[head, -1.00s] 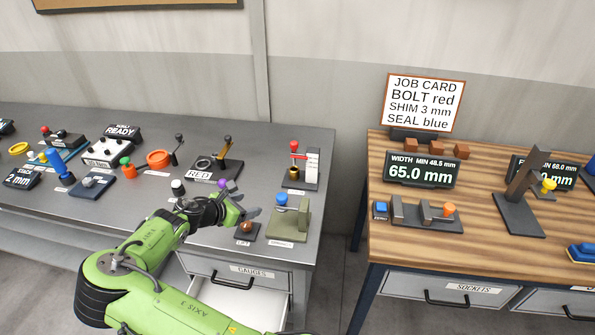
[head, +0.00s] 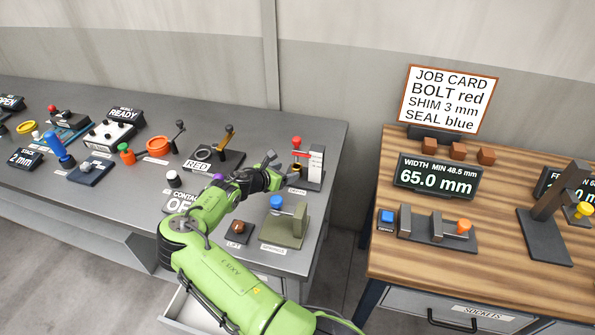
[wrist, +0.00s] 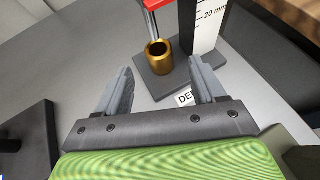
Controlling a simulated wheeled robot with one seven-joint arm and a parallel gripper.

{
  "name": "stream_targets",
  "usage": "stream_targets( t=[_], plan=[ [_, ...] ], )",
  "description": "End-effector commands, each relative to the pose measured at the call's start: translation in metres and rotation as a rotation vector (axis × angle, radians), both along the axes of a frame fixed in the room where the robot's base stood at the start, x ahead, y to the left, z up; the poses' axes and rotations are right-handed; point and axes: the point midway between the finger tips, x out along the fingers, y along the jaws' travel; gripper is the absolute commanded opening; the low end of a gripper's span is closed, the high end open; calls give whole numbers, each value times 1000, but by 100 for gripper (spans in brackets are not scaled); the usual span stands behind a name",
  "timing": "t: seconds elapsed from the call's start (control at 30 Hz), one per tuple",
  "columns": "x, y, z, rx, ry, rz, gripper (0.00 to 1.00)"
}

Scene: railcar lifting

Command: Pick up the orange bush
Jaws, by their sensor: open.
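A brass-orange hollow bush (wrist: 159,59) stands upright on the dark base of the depth gauge (wrist: 203,28), under its red-topped rod, in the wrist view. In the head view the gauge (head: 316,165) stands at the right end of the grey bench. My gripper (head: 274,170) is open and empty, just left of the gauge, with its fingers toward it. In the wrist view my gripper (wrist: 160,82) has the bush ahead of and roughly between its fingers, apart from them. The bush is small in the head view.
A ring stand marked RED (head: 228,158) is behind my gripper. A wooden bench (head: 400,260) stands right, across a gap.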

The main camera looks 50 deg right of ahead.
Motion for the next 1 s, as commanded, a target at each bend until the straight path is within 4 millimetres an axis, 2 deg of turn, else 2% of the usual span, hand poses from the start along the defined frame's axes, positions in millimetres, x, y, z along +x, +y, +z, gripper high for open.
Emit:
stream_targets(
  t=[0.3, 0.57, 1.0],
  plan=[
    [5, -45, -23, 0, 0, 0, 69],
    [6, -49, -25, 0, -1, 0, 69],
    [6, -49, -25, 0, -1, 0, 2]
  ],
)
